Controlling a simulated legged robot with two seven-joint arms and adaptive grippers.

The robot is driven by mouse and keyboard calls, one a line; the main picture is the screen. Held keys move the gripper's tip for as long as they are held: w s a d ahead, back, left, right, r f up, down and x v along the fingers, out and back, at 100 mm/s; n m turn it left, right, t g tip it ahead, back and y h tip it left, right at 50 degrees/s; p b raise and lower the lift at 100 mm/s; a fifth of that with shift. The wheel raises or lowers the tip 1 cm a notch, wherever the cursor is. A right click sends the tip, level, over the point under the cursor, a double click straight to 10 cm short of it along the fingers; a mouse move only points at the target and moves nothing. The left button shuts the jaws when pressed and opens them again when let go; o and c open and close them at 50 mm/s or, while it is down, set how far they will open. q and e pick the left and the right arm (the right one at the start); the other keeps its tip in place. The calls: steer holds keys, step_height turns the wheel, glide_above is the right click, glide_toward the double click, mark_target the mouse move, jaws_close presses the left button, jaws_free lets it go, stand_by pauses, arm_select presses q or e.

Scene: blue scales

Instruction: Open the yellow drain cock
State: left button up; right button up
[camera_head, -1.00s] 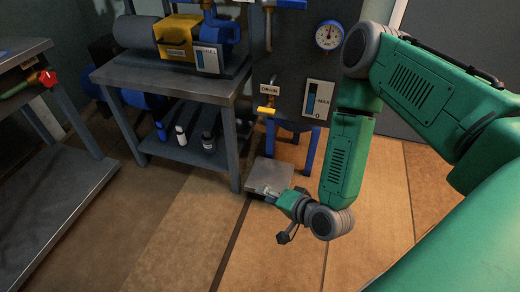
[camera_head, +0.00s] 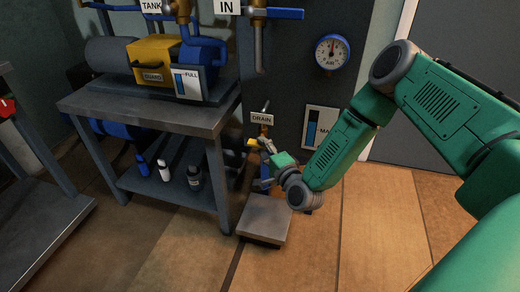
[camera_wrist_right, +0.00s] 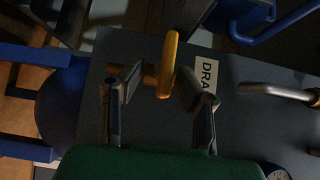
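The yellow drain cock (camera_head: 251,142) sits just below the DRAIN label (camera_head: 262,118) on the dark panel, on a brass pipe. In the right wrist view its yellow lever (camera_wrist_right: 168,62) stands edge-on in front of the panel, with the brass stem to its left. My right gripper (camera_head: 264,154) is close beside the cock. In the right wrist view its two fingers (camera_wrist_right: 156,84) are spread apart, with the lever between or just beyond their tips. I cannot tell whether they touch it. My left gripper is not in view.
A grey table (camera_head: 150,110) with a yellow-guarded pump (camera_head: 160,60) stands left of the panel, bottles on its lower shelf. A gauge (camera_head: 332,52) and a level plate (camera_head: 322,126) are to the right. A low grey block (camera_head: 265,218) lies on the floor below.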

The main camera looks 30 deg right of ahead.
steer(key=shift+w+a, duration=0.15)
steer(key=shift+w, duration=0.45)
steer(key=shift+w+a+r, duration=0.25)
steer(key=shift+w+a, duration=0.2)
steer(key=shift+d, duration=0.2)
steer(key=shift+d+f, duration=0.15)
steer(key=shift+d, duration=0.1)
jaws_close()
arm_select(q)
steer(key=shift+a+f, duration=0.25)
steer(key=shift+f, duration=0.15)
arm_select(e)
steer(key=shift+s, duration=0.1)
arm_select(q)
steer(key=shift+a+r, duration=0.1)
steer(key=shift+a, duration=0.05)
arm_select(e)
steer(key=shift+a, duration=0.2)
